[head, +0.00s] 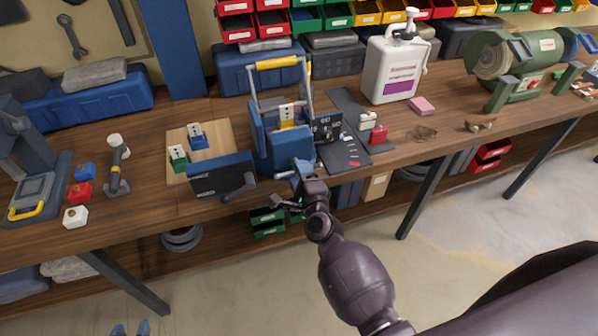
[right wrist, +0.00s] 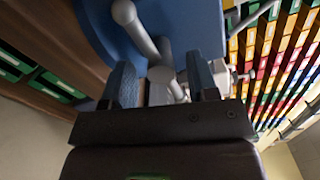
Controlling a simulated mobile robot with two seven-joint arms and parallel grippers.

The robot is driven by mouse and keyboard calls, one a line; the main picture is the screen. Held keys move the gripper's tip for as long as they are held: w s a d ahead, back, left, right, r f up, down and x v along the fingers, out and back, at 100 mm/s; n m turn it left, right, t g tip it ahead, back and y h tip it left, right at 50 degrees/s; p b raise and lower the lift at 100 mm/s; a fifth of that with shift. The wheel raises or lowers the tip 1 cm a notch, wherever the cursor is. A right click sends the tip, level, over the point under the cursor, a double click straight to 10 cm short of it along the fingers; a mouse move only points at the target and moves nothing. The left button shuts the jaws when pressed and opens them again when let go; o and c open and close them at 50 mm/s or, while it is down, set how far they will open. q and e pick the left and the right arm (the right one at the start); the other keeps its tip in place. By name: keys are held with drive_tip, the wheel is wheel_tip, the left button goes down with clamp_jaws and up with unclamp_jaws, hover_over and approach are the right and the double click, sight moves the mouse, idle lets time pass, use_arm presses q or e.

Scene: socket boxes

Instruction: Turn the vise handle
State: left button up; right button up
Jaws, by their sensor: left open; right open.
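The vise handle (right wrist: 138,28) is a grey rod with a rounded end, seen against a blue body (right wrist: 88,25) in the right wrist view. My right gripper (right wrist: 161,88) is open there, with one blue finger on each side of the grey metal. I cannot tell if the fingers touch it. In the head view my right gripper (head: 292,188) is at the front table edge, beside the blue device (head: 270,150) with a grey frame and yellow bar. The handle is hard to make out there. My left gripper (head: 130,330) is at the bottom edge, open, away from the table.
A dark blue-edged box (head: 215,180) stands left of my right gripper. A black panel (head: 340,150) with small parts lies to its right. A white canister (head: 392,72) and green machine (head: 515,65) stand further right. Green bins (head: 267,220) sit under the table.

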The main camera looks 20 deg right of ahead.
drive_tip(key=s, duration=0.9)
drive_tip(key=shift+s+d, duration=0.2)
drive_tip(key=shift+s, duration=0.05)
drive_tip(key=s+d+f+n+g, duration=0.3)
drive_tip(key=s+n, duration=0.4)
drive_tip(key=n, duration=0.3)
drive_tip(key=s+d+f+n+g, duration=0.3)
drive_tip(key=s+d+n, duration=0.5)
drive_tip(key=n, duration=0.3)
drive_tip(key=shift+s+d+f+h, duration=0.2)
drive_tip(key=shift+s+f+h, duration=0.15)
drive_tip(key=shift+f, duration=0.5)
